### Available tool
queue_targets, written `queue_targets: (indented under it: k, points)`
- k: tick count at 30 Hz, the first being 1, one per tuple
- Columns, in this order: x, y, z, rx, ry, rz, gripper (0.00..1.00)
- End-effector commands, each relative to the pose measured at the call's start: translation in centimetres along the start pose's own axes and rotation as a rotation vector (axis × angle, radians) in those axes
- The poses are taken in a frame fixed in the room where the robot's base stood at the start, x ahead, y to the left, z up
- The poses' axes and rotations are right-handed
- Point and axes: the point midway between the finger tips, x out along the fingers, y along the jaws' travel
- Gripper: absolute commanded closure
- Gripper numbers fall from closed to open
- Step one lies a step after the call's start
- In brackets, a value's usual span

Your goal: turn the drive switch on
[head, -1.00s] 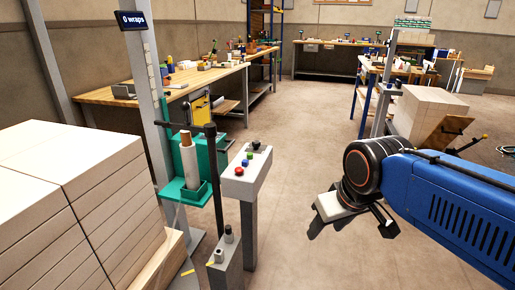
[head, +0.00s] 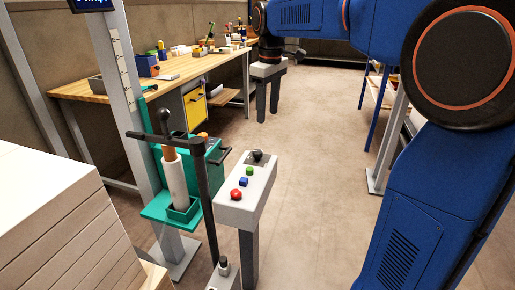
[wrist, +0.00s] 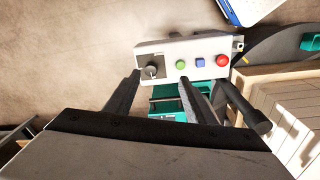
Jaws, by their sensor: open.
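The drive switch (head: 258,156) is a dark knob at the far end of the sloped top of a pale grey control box (head: 234,214). In the wrist view the fingertips of my gripper (wrist: 160,78) appear on either side of the knob, with no contact visible.
A green wrapping carriage (head: 160,207) with a film roll (head: 175,184) and a dark upright bar stands left of the box. Stacked pale reams (head: 50,225) fill the left. A workbench (head: 120,86) stands behind. The floor to the right is open.

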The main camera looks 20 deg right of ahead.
Motion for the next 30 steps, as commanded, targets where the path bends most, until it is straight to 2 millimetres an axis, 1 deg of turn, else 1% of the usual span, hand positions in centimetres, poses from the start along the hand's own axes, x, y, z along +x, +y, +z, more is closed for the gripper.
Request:
queue_targets:
  k: [1, 3, 6, 9, 13, 17, 20, 30]
  points:
    - [0.2, 0.8, -1.4, -0.025, -0.012, -0.009, 0.5]
    - [0.2, 1.5, -2.9, -0.058, -0.025, -0.019, 0.5]
    - [0.3, 2.2, -4.3, -0.095, -0.039, -0.031, 0.5]
    - [0.4, 2.7, -5.3, -0.117, -0.046, -0.037, 0.5]
    - [0.8, 2.9, -5.7, -0.13, -0.051, -0.041, 0.5]
    - [2.0, 2.8, -5.6, -0.13, -0.053, -0.043, 0.5]
    - [3.5, 2.7, -5.4, -0.13, -0.053, -0.043, 0.5]
    - [9.6, 2.5, -5.1, -0.129, -0.053, -0.043, 0.5]
